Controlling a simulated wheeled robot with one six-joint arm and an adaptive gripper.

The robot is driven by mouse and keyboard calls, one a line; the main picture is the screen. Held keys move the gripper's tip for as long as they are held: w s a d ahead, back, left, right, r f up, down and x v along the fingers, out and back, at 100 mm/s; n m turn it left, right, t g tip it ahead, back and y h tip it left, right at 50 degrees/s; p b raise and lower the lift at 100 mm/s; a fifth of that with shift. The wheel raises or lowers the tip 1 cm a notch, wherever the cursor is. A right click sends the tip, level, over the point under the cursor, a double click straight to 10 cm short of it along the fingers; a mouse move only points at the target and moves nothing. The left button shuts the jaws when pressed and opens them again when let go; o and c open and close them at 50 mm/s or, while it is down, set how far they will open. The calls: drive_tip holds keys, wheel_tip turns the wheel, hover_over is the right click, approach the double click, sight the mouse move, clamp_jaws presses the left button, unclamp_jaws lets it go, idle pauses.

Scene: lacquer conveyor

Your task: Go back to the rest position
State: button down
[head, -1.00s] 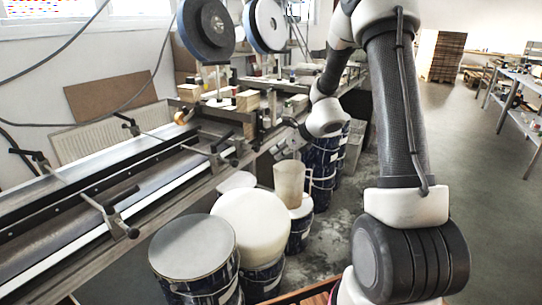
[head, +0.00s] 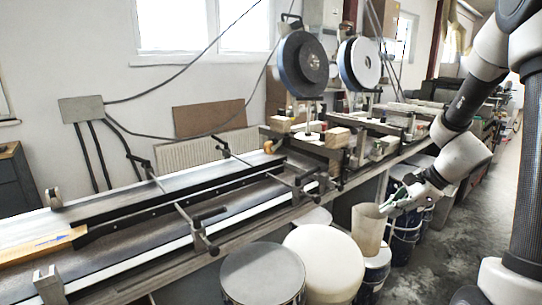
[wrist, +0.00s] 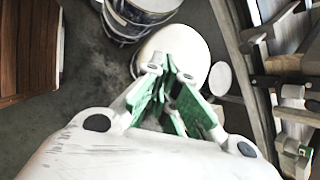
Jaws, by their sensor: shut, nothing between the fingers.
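My gripper (head: 398,203) hangs at the right of the head view, over the buckets, and overlaps the upper right side of a beige jug (head: 366,232) in the picture. I cannot tell how far apart they are. In the wrist view my gripper (wrist: 171,80) has green-padded fingers, closed with nothing held between them. A white round lid (wrist: 178,48) lies beyond the fingertips there.
A long conveyor bench (head: 150,225) with clamps runs along the left. A grey-lidded bucket (head: 262,272) and a white-topped one (head: 323,262) stand before it. Two round discs (head: 303,63) rise behind. A brown wooden unit (wrist: 28,45) stands at the wrist view's left. Floor shows at right.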

drive_tip(key=s+r+n+h, duration=0.3)
drive_tip(key=s+r+n, duration=0.4)
drive_tip(key=s+n, duration=0.2)
drive_tip(key=s+r+n+h, duration=0.2)
drive_tip(key=s+r+n, duration=0.6)
drive_tip(key=s, duration=0.6)
drive_tip(key=shift+d+r+n+h, duration=0.25)
drive_tip(key=shift+d+n+h, duration=0.15)
drive_tip(key=shift+n, duration=0.6)
